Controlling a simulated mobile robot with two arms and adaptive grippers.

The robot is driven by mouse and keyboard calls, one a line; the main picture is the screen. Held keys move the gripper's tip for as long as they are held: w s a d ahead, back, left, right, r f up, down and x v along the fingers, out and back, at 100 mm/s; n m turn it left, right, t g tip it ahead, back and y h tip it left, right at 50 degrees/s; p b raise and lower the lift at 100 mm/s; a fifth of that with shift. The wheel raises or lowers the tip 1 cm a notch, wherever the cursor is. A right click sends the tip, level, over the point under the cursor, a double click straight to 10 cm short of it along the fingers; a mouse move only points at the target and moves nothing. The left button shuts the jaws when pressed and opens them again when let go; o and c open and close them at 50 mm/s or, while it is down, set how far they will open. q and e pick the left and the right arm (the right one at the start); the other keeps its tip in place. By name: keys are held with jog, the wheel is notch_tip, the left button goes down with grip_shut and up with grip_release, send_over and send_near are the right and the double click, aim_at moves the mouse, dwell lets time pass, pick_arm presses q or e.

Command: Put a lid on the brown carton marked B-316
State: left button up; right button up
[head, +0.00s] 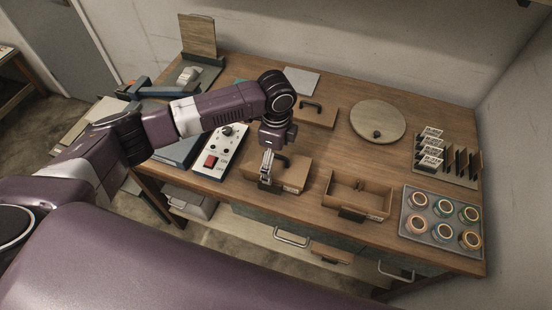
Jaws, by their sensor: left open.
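My left gripper (267,172) points down over the left part of a brown carton (294,176) with a black handle on top. It is open; I cannot tell whether its fingers touch the carton or the handle. To the right stands an open brown carton (342,204) without a lid, with a dark piece at its front and small dark items inside. Farther back lies a flat brown piece (318,118) with a black handle, like a lid. No marking B-316 is legible on any carton. My right gripper is out of view.
A round wooden board (378,119) with a dark knob lies at the back. A grey tray of tape rolls (442,217) and a rack of cards (436,157) are at the right. A white switch box (219,153) stands left of my gripper. Bare wooden tabletop (340,155) lies between the cartons.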

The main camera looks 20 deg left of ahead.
pick_arm(q)
notch_tip(320, 180, up, 12)
dwell(0.4)
dwell(0.4)
